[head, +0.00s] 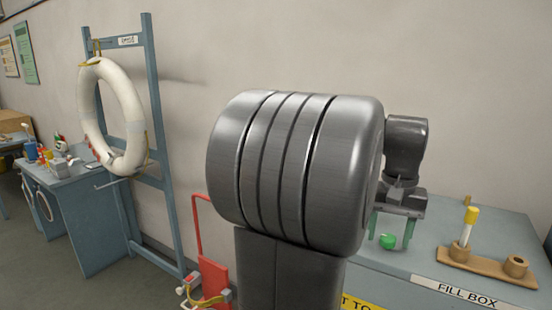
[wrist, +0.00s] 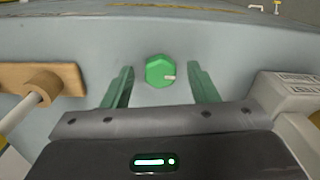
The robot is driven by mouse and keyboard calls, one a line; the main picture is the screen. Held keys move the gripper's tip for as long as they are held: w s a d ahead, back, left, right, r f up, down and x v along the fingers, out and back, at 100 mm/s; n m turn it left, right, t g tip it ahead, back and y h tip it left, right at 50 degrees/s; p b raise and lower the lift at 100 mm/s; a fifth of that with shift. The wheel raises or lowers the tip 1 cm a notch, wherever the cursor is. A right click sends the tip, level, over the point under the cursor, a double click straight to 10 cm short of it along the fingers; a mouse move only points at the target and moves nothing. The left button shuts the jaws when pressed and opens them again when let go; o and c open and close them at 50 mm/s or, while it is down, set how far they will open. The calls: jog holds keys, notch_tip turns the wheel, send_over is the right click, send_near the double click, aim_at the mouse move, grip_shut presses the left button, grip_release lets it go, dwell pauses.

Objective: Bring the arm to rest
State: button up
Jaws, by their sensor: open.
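My gripper (head: 391,232) is at the right in the head view, pointing down over the blue-grey fill box (head: 440,262), partly behind my large grey arm joint. Its two green fingers are apart with nothing between them that I can see held. In the wrist view my gripper (wrist: 160,85) shows both fingers spread at either side of a green knob (wrist: 154,71). The knob also shows in the head view (head: 388,241), on or just above the box top. Whether the fingers touch it I cannot tell, but gaps show on both sides.
A wooden holder (head: 487,266) with a yellow-topped white cylinder (head: 469,226) stands right of my gripper. A blue rack (head: 160,120) holds a white ring (head: 137,133) at left. A red hand truck (head: 213,275) stands by the wall. A cluttered blue bench (head: 85,200) is far left.

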jog(key=m+b, duration=0.2)
jog(key=m, duration=0.2)
jog(key=shift+f, duration=0.1)
jog(key=m+b, duration=0.3)
jog(key=m, duration=0.1)
jog(key=shift+m, duration=0.3)
notch_tip(320, 180, up, 10)
jog(key=shift+f, duration=0.25)
